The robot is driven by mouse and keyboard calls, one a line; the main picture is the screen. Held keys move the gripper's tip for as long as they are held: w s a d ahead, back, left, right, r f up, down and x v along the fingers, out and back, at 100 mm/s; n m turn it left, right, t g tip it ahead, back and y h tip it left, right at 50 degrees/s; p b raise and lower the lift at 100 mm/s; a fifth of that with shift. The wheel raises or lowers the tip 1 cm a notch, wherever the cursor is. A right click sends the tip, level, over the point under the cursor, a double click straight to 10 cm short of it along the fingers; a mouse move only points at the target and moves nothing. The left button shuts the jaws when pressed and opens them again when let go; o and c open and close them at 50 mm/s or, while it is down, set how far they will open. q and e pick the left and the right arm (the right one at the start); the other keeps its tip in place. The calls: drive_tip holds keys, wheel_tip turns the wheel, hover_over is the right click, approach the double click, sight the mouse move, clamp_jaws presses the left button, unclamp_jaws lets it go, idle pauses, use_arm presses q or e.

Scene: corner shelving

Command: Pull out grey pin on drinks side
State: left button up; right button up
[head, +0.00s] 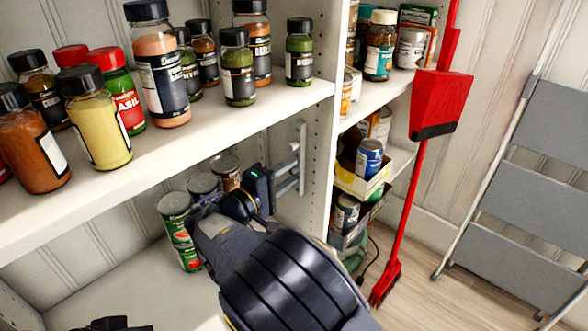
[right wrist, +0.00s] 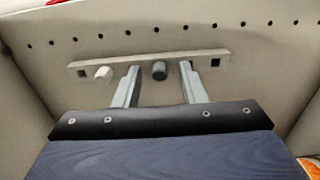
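In the right wrist view, a pale plate (right wrist: 205,58) is fixed to the perforated side panel. A grey pin (right wrist: 159,70) sticks out near its middle, and a white pin (right wrist: 103,74) sticks out to its left. My right gripper (right wrist: 159,82) is open, with one finger on each side of the grey pin and a gap to it on both sides. In the head view my right gripper (head: 288,177) reaches the plate (head: 302,150) inside the lower compartment; the grey pin cannot be made out there. A dark part of my left gripper (head: 112,326) shows at the bottom edge, its fingers unclear.
Several spice jars (head: 162,75) stand on the shelf (head: 190,138) above my right arm. Cans (head: 178,225) stand left of the right gripper. Right of the panel are drink cans (head: 369,158), a red broom (head: 400,200) and a grey step ladder (head: 530,185).

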idle(0.7)
clamp_jaws()
drive_tip(key=shift+a, duration=0.1)
idle(0.4)
drive_tip(key=shift+v, duration=2.95)
